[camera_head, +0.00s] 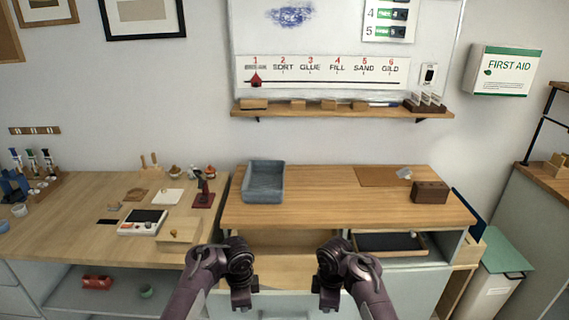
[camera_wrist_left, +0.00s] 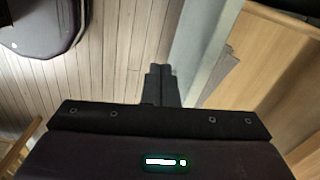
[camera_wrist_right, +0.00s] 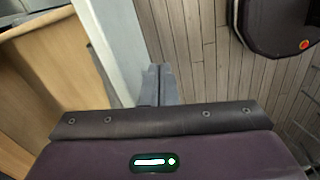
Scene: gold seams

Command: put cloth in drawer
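A small crumpled pale piece (camera_head: 404,173), possibly the cloth, lies on a brown mat at the right back of the workbench. A wooden drawer (camera_head: 285,272) appears open below the bench top, between my two grippers; its front is partly out of clear view. My left gripper (camera_head: 243,298) hangs at the drawer's left side, and its fingers show together in the left wrist view (camera_wrist_left: 161,85). My right gripper (camera_head: 329,298) hangs at the right side; its fingers are together in the right wrist view (camera_wrist_right: 158,85). Both look empty.
A grey-blue bin (camera_head: 264,184) stands on the bench's left, and a brown block (camera_head: 430,192) on its right. A dark tray (camera_head: 388,244) sits in the right bay. A side table (camera_head: 60,230) with tools adjoins on the left. The bench's middle is clear.

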